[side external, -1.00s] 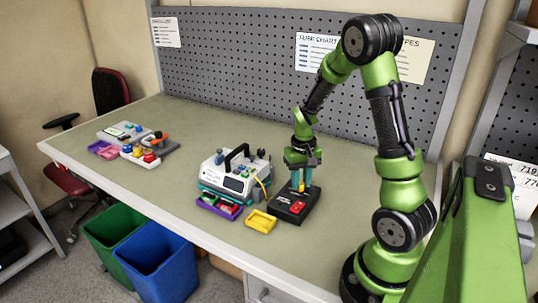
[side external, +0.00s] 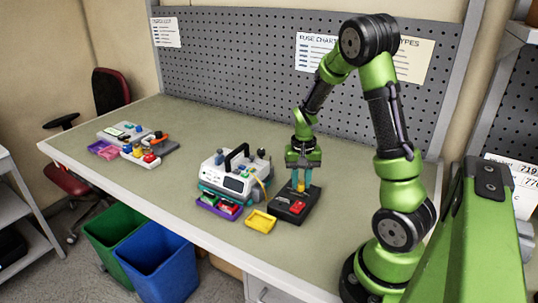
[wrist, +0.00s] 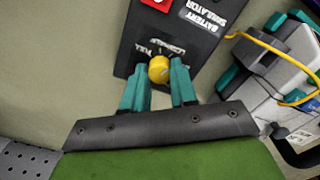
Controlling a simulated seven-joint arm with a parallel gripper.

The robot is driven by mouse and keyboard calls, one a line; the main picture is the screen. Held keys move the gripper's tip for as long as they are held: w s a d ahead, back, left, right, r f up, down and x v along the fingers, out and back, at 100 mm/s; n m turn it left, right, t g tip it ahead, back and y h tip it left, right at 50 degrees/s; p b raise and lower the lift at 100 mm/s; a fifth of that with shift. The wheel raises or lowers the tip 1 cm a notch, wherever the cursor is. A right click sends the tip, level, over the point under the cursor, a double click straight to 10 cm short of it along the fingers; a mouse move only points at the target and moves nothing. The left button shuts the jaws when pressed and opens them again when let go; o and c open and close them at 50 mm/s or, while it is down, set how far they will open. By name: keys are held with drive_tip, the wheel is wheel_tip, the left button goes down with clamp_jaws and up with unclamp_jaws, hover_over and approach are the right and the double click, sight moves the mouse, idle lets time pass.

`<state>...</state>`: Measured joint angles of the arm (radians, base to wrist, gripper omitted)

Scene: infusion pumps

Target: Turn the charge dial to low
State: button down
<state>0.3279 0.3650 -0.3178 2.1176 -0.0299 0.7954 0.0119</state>
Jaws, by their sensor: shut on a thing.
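The charge dial is a yellow knob (wrist: 159,69) on the black battery simulator box (wrist: 128,43). In the side view the box (side external: 283,211) lies on the bench, right of the pump, with the yellow dial (side external: 301,186) partly hidden by my fingers. My gripper (wrist: 159,75) points down over the box, its teal fingers shut on the dial from both sides. In the side view my gripper (side external: 302,177) is above the far part of the box. Lettering around the dial appears upside down in the wrist view; the dial's exact setting is hard to tell.
A white and teal pump (side external: 233,180) with a black handle and yellow cable stands left of the box. A yellow tray (side external: 260,221) and a purple tray (side external: 219,207) lie in front. Green (side external: 113,233) and blue (side external: 158,262) bins stand below the bench edge.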

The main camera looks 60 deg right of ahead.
sight(300, 182)
drive_tip(key=c, duration=0.9)
unclamp_jaws()
drive_tip(key=shift+r, duration=0.1)
wheel_tip(300, 182, up, 17)
drive_tip(key=shift+f, duration=0.1)
drive_tip(key=s+a+r+n+t, duration=0.1)
drive_tip(key=a+n+t, duration=0.1)
drive_tip(key=a, duration=0.5)
drive_tip(key=s+a+r+n+t+y, duration=0.1)
drive_tip(key=s+a+n+t, duration=0.1)
drive_tip(key=a, duration=0.6)
drive_tip(key=s+a+r+n+t+y, duration=0.1)
drive_tip(key=s+a+n+t, duration=0.1)
drive_tip(key=a, duration=0.6)
drive_tip(key=shift+r+n+t, duration=0.1)
drive_tip(key=shift+n+t, duration=0.5)
